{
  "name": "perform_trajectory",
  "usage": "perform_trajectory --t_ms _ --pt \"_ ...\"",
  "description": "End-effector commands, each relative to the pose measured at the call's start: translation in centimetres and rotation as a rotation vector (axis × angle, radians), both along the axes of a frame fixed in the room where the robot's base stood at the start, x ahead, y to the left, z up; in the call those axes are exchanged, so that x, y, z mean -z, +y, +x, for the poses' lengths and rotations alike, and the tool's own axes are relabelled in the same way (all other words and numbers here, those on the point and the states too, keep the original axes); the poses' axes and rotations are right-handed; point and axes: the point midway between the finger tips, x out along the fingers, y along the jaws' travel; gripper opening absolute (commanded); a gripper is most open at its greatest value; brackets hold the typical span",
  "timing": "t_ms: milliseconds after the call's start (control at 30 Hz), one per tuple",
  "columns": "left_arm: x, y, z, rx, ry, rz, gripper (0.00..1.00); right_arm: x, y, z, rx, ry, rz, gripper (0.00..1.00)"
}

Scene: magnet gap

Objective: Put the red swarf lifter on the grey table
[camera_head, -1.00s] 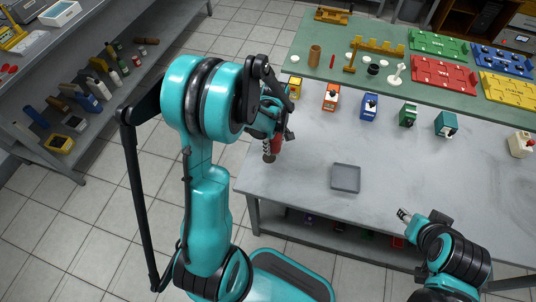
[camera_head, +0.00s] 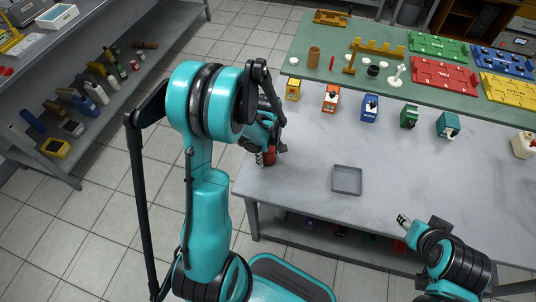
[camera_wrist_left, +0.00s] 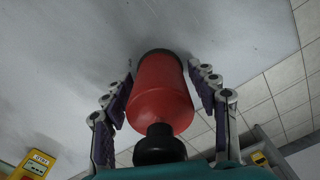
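The red swarf lifter (camera_head: 270,156) is at the left end of the grey table (camera_head: 300,215), near its edge. In the left wrist view the lifter (camera_wrist_left: 160,95) shows as a red cylinder with a black knob towards me, its far end against the table surface. My left gripper (camera_head: 268,160) is around it. In the wrist view its fingers (camera_wrist_left: 162,88) flank the red body, with a visible gap on the right side, so they look open. My right gripper (camera_head: 403,221) is over the table's front edge, apart from the lifter; its fingers are too small to judge.
A shallow grey tray (camera_head: 347,193) lies right of the lifter. Several coloured boxes, among them a blue one (camera_head: 370,108), line the back of the table by the green mat (camera_head: 310,65). A shelf of bottles (camera_head: 90,115) stands at left. The table's middle is clear.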

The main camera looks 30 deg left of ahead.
Motion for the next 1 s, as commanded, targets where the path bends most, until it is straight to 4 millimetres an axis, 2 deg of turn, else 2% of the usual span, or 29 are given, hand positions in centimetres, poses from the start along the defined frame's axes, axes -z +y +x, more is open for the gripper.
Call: perform_trajectory --t_ms 367,467,800,1000 --pt "-0.5 0.0 0.0 0.000 0.000 0.000 0.64 -0.5 0.0 0.0 0.000 0.000 0.000 0.40" --pt "-2.0 0.0 0.0 0.000 0.000 0.000 0.64 -1.1 0.0 0.0 0.000 0.000 0.000 0.40" --pt "-9.5 0.0 0.0 0.000 0.000 0.000 0.64 -4.1 0.0 0.0 0.000 0.000 0.000 0.40" --pt "-11.9 0.0 0.0 0.000 0.000 0.000 0.64 -4.8 0.0 0.0 0.000 0.000 0.000 0.40"
